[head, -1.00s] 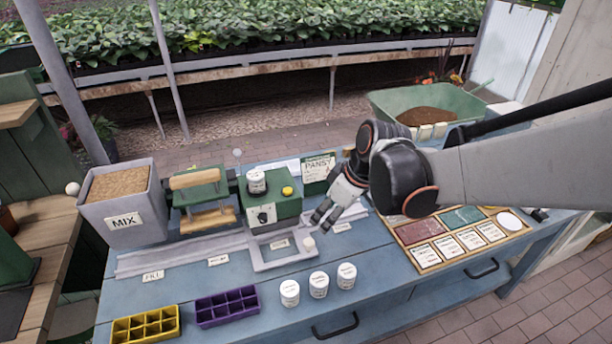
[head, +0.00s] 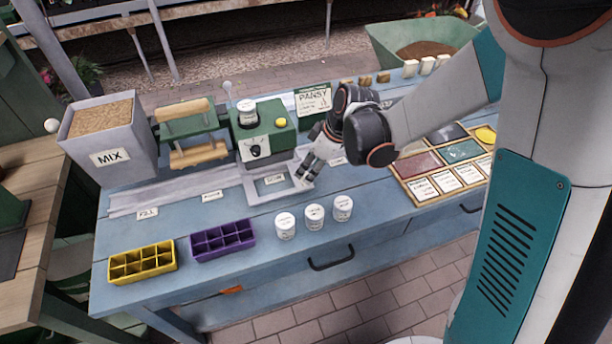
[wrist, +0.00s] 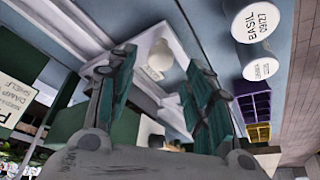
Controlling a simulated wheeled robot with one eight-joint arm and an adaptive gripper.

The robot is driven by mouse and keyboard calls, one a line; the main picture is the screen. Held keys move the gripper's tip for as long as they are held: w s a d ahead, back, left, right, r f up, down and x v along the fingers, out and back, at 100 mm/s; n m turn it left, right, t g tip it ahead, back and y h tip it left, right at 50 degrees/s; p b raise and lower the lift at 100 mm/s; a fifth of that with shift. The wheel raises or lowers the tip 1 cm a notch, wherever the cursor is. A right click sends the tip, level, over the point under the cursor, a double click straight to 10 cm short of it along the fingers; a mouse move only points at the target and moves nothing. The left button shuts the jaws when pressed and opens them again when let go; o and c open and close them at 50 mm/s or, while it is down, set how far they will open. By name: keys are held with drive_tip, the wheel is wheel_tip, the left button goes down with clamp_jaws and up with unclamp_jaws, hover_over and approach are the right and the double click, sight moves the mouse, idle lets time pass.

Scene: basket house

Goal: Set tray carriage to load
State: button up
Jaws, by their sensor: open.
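The tray carriage (head: 262,197) is a light grey open frame on the pale rail (head: 180,195) along the blue bench, in front of the green machine (head: 262,140). A small label shows inside the frame. My gripper (head: 306,172) is at the frame's right end, pointing down. In the wrist view my gripper (wrist: 158,88) has its two green-lined fingers apart, with a pale round knob (wrist: 158,57) showing beyond and between them. Contact with the knob cannot be told. A FILL label (head: 147,212) is at the rail's left end; another label (head: 338,161) lies right of the frame, partly hidden.
Three white jars (head: 314,216) stand in front of the carriage. Yellow (head: 142,262) and purple (head: 222,240) cell trays sit front left. The MIX bin (head: 108,140) stands at the left. A wooden card tray (head: 440,180) lies at right.

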sight(305, 175)
drive_tip(key=shift+b+x, duration=0.5)
drive_tip(key=shift+x, duration=1.5)
drive_tip(key=shift+c, duration=0.3)
clamp_jaws()
